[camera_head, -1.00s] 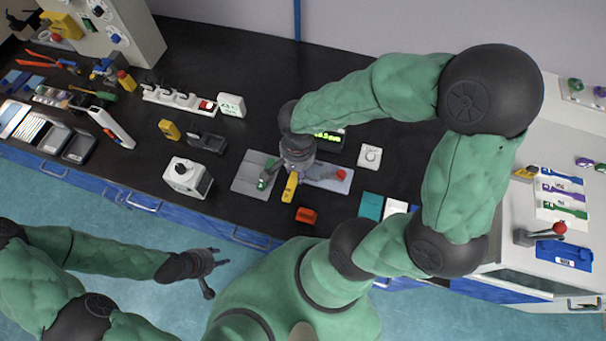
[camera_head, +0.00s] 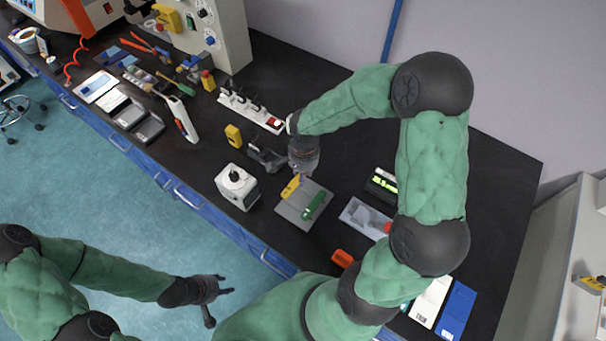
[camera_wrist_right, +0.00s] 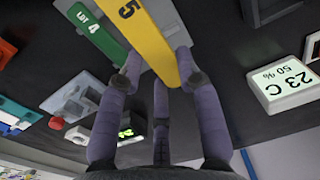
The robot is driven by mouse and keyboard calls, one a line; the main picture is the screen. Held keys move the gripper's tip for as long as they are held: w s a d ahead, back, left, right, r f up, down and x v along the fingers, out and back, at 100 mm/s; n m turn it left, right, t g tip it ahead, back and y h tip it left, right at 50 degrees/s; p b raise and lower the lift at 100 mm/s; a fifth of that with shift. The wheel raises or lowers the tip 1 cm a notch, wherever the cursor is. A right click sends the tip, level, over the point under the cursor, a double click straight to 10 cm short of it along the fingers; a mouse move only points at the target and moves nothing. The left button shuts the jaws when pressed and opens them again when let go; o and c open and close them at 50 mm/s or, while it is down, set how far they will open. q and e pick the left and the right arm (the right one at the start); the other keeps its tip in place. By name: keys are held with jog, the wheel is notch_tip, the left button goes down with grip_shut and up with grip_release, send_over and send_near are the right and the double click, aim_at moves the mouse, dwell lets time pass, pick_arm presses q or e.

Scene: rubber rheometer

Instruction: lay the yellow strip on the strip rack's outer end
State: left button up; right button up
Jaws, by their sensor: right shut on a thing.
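The yellow strip (camera_head: 291,187), marked 5, is in my right gripper (camera_head: 301,174). In the right wrist view, the yellow strip (camera_wrist_right: 150,35) sits between the fingers (camera_wrist_right: 160,66) and extends away from them. In the head view it appears over the far left edge of a grey plate (camera_head: 292,213); its height is unclear. A green strip (camera_head: 313,206), marked LOT 4, lies on that plate. A small dark rack (camera_head: 266,157), seemingly the strip rack, stands left of my right gripper; its slots are unclear. My left gripper (camera_head: 218,288) is open and empty, low at the front.
A white box with a black knob (camera_head: 237,187) stands front left of the plate. A yellow block (camera_head: 233,135) and a white bar with upright pieces (camera_head: 245,110) are behind the rack. A white display (camera_wrist_right: 285,88) shows 23 C. A pale tray (camera_head: 364,219) lies right.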

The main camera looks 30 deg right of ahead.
jog(key=shift+f+b, duration=0.15)
jog(key=shift+b, duration=0.3)
notch_tip(320, 180, down, 6)
jog(key=b, duration=0.5)
jog(key=shift+r, duration=0.25)
jog(key=shift+f+b, duration=0.5)
jog(key=shift+b, duration=0.15)
jog(key=o, duration=1.2)
jog(key=shift+o, duration=0.2)
jog(key=shift+r, duration=0.1)
notch_tip(320, 180, up, 12)
jog(key=shift+s+f, duration=0.1)
jog(key=shift+s, duration=0.05)
